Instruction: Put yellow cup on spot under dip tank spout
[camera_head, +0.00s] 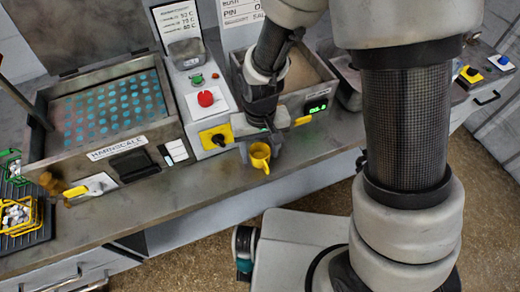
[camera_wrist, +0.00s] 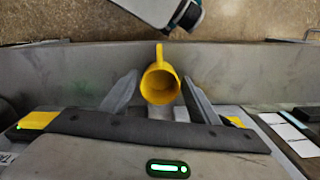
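The yellow cup (camera_head: 260,156) is upright at the front of the grey bench, below the dip tank's front. My gripper (camera_head: 257,136) is right at the cup, reaching down from above. In the wrist view, the cup (camera_wrist: 160,84) lies between my two fingertips (camera_wrist: 160,88), its opening toward the camera and its handle pointing away from my palm. The fingers are very close to its sides; I cannot tell whether they press on it. The dip tank (camera_head: 300,98) has a green display and a yellow-handled tap (camera_head: 302,120). The spot under the spout is not clearly visible.
A control box with a red button (camera_head: 206,98) and a yellow switch plate (camera_head: 216,136) stands left of the tank. The bench's front strip is mostly clear.

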